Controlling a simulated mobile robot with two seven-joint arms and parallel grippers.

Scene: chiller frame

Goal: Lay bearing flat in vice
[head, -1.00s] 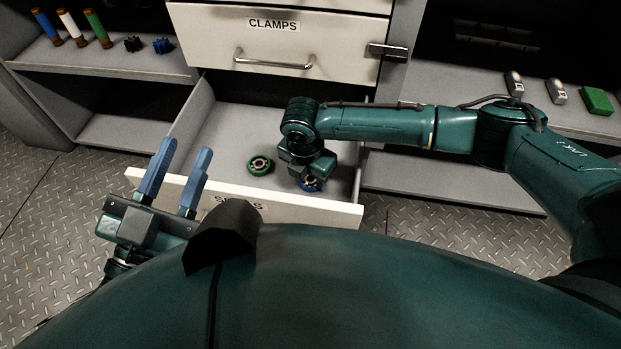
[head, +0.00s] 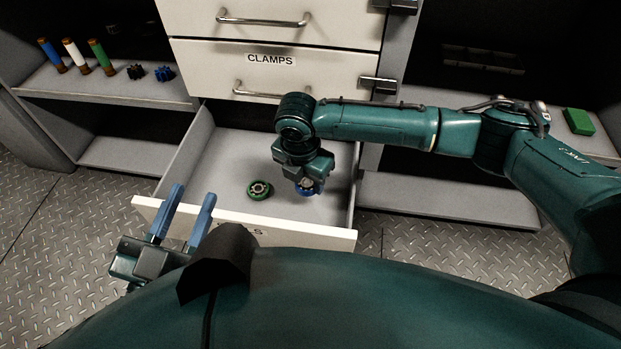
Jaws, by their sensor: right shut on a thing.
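A blue bearing (head: 313,190) with a pale centre is at the fingertips of my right gripper (head: 306,185), over the open drawer (head: 225,150). The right gripper is shut on it, and its hand hides part of the ring. I cannot tell exactly how high the bearing is above the drawer floor. A similar green bearing (head: 259,190) lies flat in the drawer, to the left of the blue one. My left gripper (head: 192,193) is open and empty, its two blue fingers apart near the drawer's front left corner. No vice is visible.
A closed drawer labelled CLAMPS (head: 271,60) is above the open one. The left shelf (head: 110,94) holds upright coloured cylinders and small gears. A green block (head: 579,121) sits on the right shelf. The open drawer's front panel (head: 300,232) and side walls surround the bearings.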

